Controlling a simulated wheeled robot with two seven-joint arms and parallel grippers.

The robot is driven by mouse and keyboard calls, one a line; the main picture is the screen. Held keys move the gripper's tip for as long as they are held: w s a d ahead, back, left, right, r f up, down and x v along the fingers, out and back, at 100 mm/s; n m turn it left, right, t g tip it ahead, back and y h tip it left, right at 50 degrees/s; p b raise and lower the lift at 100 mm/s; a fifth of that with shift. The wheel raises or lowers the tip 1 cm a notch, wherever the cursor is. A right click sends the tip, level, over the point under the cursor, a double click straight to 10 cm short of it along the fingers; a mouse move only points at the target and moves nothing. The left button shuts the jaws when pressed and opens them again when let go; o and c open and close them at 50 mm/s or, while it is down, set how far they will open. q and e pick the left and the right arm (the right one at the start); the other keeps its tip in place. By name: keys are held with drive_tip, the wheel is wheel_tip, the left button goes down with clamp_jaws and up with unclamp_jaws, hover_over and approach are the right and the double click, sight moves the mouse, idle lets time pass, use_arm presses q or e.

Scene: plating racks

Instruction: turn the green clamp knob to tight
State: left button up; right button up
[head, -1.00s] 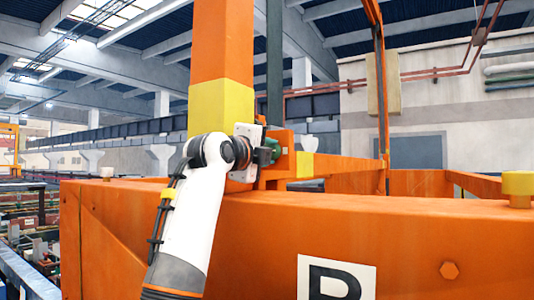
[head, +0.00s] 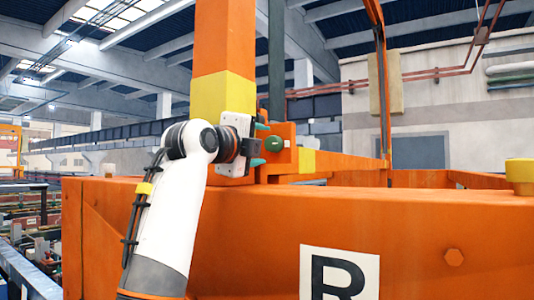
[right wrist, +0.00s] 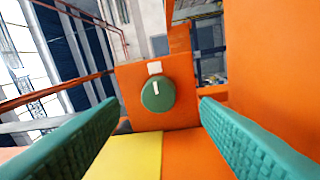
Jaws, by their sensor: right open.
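The green clamp knob (head: 273,145) is a round knob on the orange block of the rack, right of the post's yellow band. In the right wrist view the knob (right wrist: 157,94) shows face on, with a white line on its face pointing up toward a white mark (right wrist: 154,68) on the block above it. My right gripper (head: 262,145) is just left of the knob in the head view, apart from it. Its green fingers stand wide apart on either side of the knob in the right wrist view (right wrist: 158,112), with nothing between the pads. My left gripper is not in view.
The orange post (head: 223,38) rises behind my right gripper. A wide orange beam (head: 420,235) with an R label (head: 340,275) spans the front. A yellow cap (head: 519,172) sits on it at the right. A yellow patch (right wrist: 127,156) lies below the knob.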

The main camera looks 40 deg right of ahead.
drive_tip(key=b+v, duration=0.2)
drive_tip(key=v, duration=0.5)
drive_tip(key=shift+a, duration=0.25)
drive_tip(key=shift+f, duration=0.1)
